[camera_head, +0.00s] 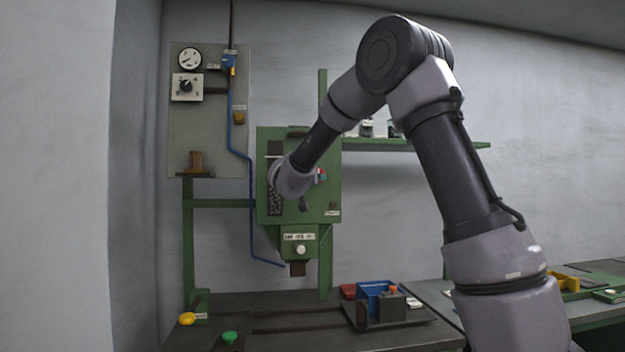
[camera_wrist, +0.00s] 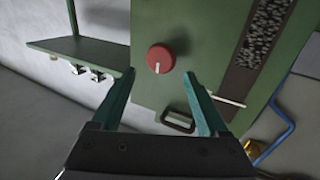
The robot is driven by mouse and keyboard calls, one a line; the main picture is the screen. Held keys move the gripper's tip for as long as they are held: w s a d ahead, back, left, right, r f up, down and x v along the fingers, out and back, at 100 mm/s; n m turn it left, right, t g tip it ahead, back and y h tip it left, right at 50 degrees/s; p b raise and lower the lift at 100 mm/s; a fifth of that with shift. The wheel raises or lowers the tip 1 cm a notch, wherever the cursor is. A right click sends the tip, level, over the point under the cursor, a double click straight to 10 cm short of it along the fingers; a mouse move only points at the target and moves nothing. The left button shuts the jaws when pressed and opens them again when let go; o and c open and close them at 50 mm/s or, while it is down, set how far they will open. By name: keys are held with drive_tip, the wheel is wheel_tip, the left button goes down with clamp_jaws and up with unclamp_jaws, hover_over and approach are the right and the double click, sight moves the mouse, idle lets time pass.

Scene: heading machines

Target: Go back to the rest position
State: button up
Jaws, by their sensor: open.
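My gripper (camera_wrist: 160,100) shows in the wrist view with its two teal fingers spread apart and nothing between them. Ahead of it is the front of a green machine cabinet (camera_wrist: 190,50) with a round red knob (camera_wrist: 160,58) bearing a white mark. A dark handle (camera_wrist: 178,122) shows between the fingers, below the knob. I cannot tell whether the fingers touch the cabinet. In the head view my arm reaches to the green cabinet (camera_head: 325,195), and its wrist hides part of the front. The gripper itself is hidden there.
A green shelf (camera_head: 440,143) extends right of the cabinet. A gauge panel (camera_head: 210,130) with a blue pipe (camera_head: 240,150) is on the left.

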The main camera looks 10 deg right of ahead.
drive_tip(key=s+d+r+n+g+y, duration=0.1)
drive_tip(key=s+d+r+y, duration=0.1)
drive_tip(key=s+y, duration=0.45)
drive_tip(key=s+d+r+n+g+y, duration=0.1)
drive_tip(key=s+d+y, duration=0.15)
drive_tip(key=s, duration=0.65)
drive_tip(key=s+d+f+g, duration=0.1)
drive_tip(key=s+f, duration=0.3)
drive_tip(key=s, duration=0.5)
drive_tip(key=s+d+f+m+g, duration=0.1)
drive_tip(key=s+f+g, duration=0.3)
drive_tip(key=s, duration=0.5)
drive_tip(key=s+d+f+m+g, duration=0.1)
drive_tip(key=s+d+f+g, duration=0.1)
drive_tip(key=s+f, duration=0.3)
drive_tip(key=s, duration=0.4)
drive_tip(key=shift+d+f+g, duration=0.25)
drive_tip(key=shift+g, duration=0.15)
